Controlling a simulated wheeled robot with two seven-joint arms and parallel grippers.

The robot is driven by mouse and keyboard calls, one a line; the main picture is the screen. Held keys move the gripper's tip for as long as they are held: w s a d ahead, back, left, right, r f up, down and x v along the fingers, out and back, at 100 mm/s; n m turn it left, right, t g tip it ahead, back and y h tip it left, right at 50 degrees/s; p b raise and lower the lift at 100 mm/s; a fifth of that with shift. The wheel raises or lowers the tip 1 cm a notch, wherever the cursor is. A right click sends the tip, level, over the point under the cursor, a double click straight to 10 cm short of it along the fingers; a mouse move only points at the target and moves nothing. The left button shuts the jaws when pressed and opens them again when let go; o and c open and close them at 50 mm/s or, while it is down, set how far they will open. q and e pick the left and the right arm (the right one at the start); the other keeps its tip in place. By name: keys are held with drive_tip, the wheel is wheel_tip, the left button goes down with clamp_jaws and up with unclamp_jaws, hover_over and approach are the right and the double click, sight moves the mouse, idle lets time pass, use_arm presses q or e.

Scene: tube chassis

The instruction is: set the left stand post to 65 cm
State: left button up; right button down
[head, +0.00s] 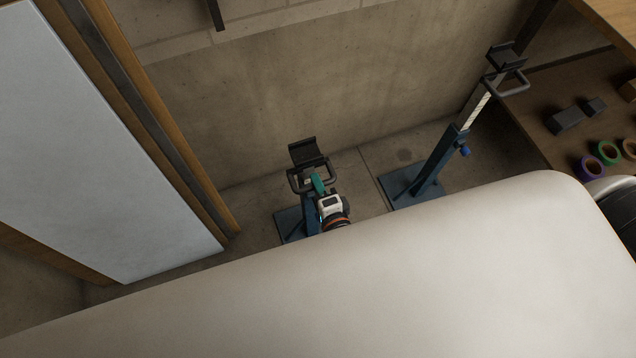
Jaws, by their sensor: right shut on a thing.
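The left stand (289,222) has a blue base and post with a black cradle (303,152) on top. A grey loop handle (295,182) sits just below the cradle. My right gripper (317,184), with green fingers, is shut on the handle at its right side, as far as I can tell. The gripper and wrist hide much of the post, and its scale cannot be read. The right stand (437,163) is taller, with a pale marked inner post (474,106) and a blue knob (465,151). My left gripper is not in view.
A concrete wall (300,90) stands behind the stands. A white panel in a wooden frame (90,130) is on the left. A wooden shelf (545,95) at right holds dark blocks (565,120) and coloured rings (607,152).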

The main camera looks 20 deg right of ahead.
drive_tip(key=shift+s+f, duration=0.2)
drive_tip(key=shift+f, duration=0.15)
drive_tip(key=c, duration=1.7)
unclamp_jaws()
drive_tip(key=shift+c, duration=0.2)
drive_tip(key=shift+o, duration=1.3)
drive_tip(key=shift+w, duration=0.1)
drive_tip(key=shift+s+r, duration=0.15)
drive_tip(key=shift+s, duration=0.05)
drive_tip(key=s+r, duration=0.2)
drive_tip(key=s, duration=0.9)
drive_tip(key=shift+s+d+r, duration=0.15)
drive_tip(key=shift+d, duration=0.05)
